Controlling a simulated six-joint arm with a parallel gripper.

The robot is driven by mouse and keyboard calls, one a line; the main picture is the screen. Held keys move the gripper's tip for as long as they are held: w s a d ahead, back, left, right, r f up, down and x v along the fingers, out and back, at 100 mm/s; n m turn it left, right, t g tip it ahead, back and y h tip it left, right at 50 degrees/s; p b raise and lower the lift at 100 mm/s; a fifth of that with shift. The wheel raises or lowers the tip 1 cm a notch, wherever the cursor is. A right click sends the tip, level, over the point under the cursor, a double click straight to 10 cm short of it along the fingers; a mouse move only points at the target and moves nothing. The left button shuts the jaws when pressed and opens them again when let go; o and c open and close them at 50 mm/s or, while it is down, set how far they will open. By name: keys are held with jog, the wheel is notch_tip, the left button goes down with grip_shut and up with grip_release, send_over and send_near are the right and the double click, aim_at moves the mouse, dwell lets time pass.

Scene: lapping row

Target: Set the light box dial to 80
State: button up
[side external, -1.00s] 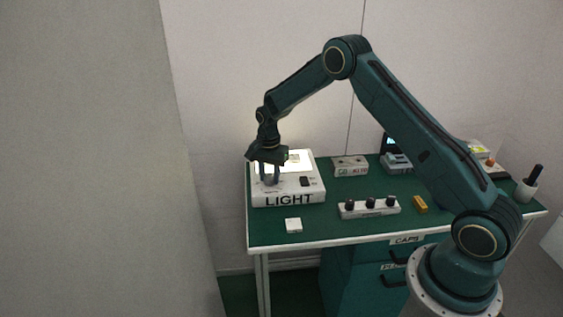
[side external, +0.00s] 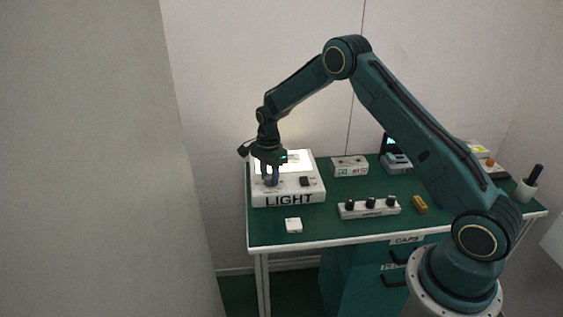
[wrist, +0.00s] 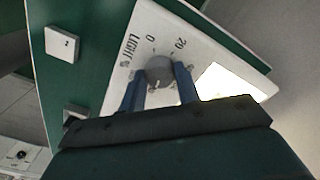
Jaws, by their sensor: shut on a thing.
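The light box (side external: 314,187) is a white box marked LIGHT on the left of the green table, with a lit panel (side external: 300,160) on top. Its grey round dial (wrist: 160,71) shows in the wrist view, with 0 and 20 printed near it and other marks too small or hidden to read. My gripper (wrist: 160,84) points down over the box, its two blue fingers shut on either side of the dial. In the side view my gripper (side external: 271,180) covers most of the dial. I cannot tell which value the dial points to.
A white block (side external: 293,225) lies in front of the light box. A strip with black knobs (side external: 369,207), a yellow piece (side external: 420,204) and a small white box (side external: 350,166) stand to the right.

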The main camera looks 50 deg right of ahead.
aim_at(269, 177)
jog(key=o, duration=1)
jog(key=shift+r, duration=0.15)
jog(key=shift+r, duration=6.8)
jog(key=shift+r, duration=0.1)
